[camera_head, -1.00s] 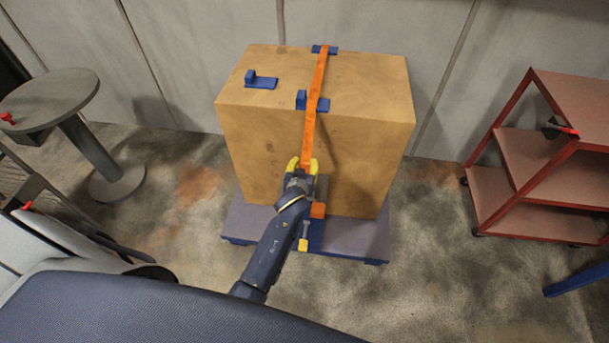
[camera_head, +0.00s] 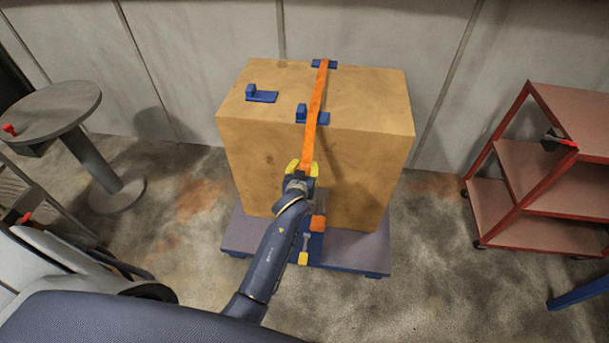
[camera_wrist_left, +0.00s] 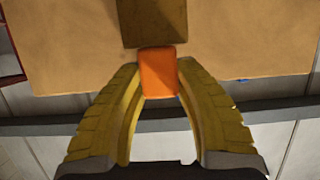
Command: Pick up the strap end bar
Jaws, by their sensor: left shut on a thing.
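The orange strap (camera_head: 311,122) runs over the top of a large tan box and down its front. My left gripper (camera_head: 301,170), with yellow fingertips, is at the strap's lower end in front of the box. In the left wrist view the left gripper (camera_wrist_left: 158,72) is shut on the orange strap end bar (camera_wrist_left: 158,74), which sits between the fingertips. In the head view the fingers mostly hide the bar. The right gripper is not in view.
The tan box (camera_head: 250,150) stands on a grey-blue pallet (camera_head: 350,250). Blue corner pieces (camera_head: 262,96) lie on its top. An orange-and-blue fitting (camera_head: 317,224) is low at its front. A red shelf cart (camera_head: 530,165) stands right; a round grey table (camera_head: 50,108) stands left.

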